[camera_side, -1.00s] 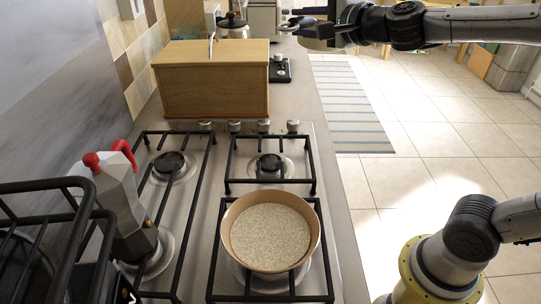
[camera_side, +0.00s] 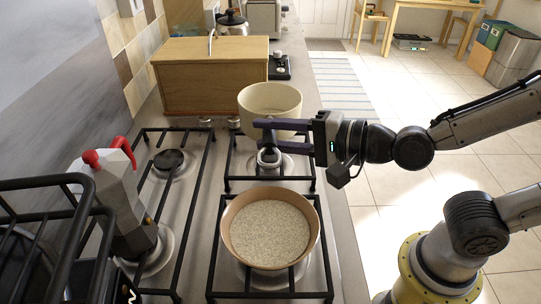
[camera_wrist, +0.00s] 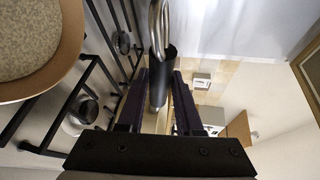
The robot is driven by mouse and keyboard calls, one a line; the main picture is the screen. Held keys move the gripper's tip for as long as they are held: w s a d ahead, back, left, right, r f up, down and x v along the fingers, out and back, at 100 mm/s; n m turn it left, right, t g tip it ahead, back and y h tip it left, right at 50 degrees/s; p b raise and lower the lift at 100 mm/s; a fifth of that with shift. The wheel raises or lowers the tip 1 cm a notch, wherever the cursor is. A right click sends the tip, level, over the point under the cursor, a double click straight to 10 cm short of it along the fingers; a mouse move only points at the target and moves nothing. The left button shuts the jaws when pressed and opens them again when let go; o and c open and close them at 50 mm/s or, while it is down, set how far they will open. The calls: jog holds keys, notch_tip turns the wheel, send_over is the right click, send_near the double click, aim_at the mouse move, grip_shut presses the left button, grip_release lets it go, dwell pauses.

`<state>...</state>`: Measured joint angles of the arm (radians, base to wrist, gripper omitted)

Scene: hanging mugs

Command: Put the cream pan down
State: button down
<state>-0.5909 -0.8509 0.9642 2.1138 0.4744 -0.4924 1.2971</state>
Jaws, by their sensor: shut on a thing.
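The cream pan (camera_side: 270,98) is a deep, pale pot. In the side view it is upright over the back edge of the hob, near the back right burner (camera_side: 270,162), and seems to hang above it. My gripper (camera_side: 266,135) is in front of the pan, coming in from the right, and is shut on its handle. In the wrist view the dark handle grip (camera_wrist: 162,78) with its metal rods lies between my fingers (camera_wrist: 159,95). The pan's underside and any contact with the hob cannot be made out.
A tan pan (camera_side: 235,238) of pale grains sits on the front right burner, close before my gripper; it also shows in the wrist view (camera_wrist: 72,62). A moka pot (camera_side: 118,205) stands left, beside a black rack (camera_side: 62,182). A wooden box (camera_side: 210,85) is behind the hob.

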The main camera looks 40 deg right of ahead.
jog(key=shift+f, duration=3.4)
jog(key=shift+f, duration=0.35)
jog(key=c, duration=0.6)
grip_release()
jog(key=shift+f, duration=0.15)
jog(key=shift+r+v, duration=0.25)
jog(key=shift+v, duration=2.8)
jog(key=shift+r+v, duration=0.2)
jog(key=shift+v, duration=2.8)
